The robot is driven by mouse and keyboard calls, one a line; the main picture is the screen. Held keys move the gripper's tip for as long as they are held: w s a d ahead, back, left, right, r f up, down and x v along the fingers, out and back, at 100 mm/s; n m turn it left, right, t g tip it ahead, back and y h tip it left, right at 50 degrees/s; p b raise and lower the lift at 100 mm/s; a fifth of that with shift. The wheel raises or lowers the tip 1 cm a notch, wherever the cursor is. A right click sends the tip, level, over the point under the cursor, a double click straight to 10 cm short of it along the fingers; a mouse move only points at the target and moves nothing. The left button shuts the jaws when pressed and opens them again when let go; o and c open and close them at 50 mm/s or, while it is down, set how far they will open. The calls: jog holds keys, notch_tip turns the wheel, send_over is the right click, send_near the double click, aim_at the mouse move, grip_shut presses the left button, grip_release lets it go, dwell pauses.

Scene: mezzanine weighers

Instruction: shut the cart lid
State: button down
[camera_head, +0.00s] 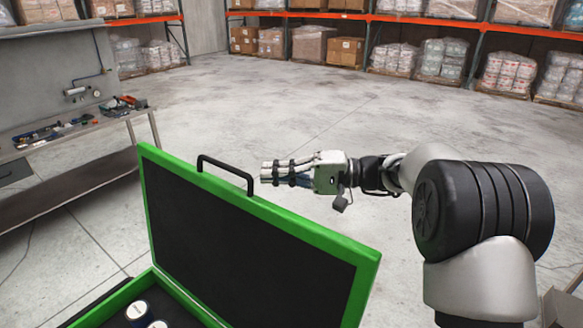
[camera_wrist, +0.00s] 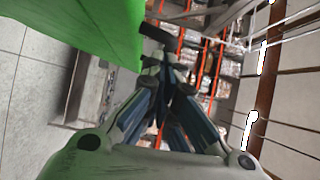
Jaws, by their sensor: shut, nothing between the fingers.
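The cart lid (camera_head: 245,245) is a green-framed panel with a dark inner face. It stands open and raised, tilted up from the green cart body (camera_head: 112,302) at the lower left in the head view. A black handle (camera_head: 226,171) is fixed on its top edge. My gripper (camera_head: 264,172) is shut and empty, just right of the handle and beyond the lid's top edge. I cannot tell whether it touches the handle. In the wrist view the green lid (camera_wrist: 80,30) fills the upper left, beside the fingers (camera_wrist: 168,85).
White and dark cans (camera_head: 139,312) stand inside the cart. A grey workbench (camera_head: 75,133) with tools is at the left. Orange racks (camera_head: 400,20) with boxes and wrapped pallets line the back. The concrete floor between is clear. A box edge (camera_head: 563,308) shows at the lower right.

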jog(key=shift+s+a, duration=0.25)
jog(key=shift+a, duration=0.05)
jog(key=shift+s+a, duration=0.1)
jog(key=shift+s, duration=0.05)
